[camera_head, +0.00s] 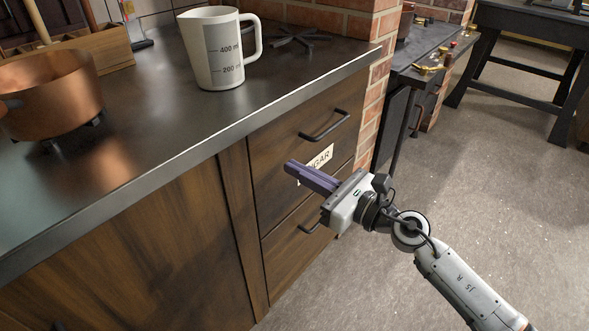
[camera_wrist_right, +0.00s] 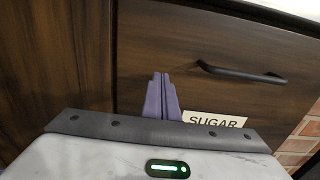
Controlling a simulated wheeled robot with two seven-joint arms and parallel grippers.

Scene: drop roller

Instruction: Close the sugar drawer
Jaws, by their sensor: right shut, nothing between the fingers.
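The sugar drawer (camera_head: 285,143) is the upper wooden drawer in the cabinet, with a dark bar handle (camera_head: 325,126) and a white SUGAR label (camera_head: 321,158). Its front looks about flush with the cabinet; I see no clear gap. The drawer (camera_wrist_right: 170,45), handle (camera_wrist_right: 240,73) and part of the label (camera_wrist_right: 215,120) also show in the right wrist view. My right gripper (camera_head: 291,169) is shut and empty, its purple fingers pointing at the drawer front left of the label. In the right wrist view its fingertips (camera_wrist_right: 161,77) sit left of the handle; I cannot tell whether they touch. My left gripper is not in view.
A lower drawer with a handle (camera_head: 315,226) is below. The dark countertop (camera_head: 150,130) carries a measuring jug (camera_head: 214,60) and a copper pot (camera_head: 50,95). A brick pillar (camera_head: 369,105) stands right of the drawers. The floor (camera_head: 480,190) to the right is clear.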

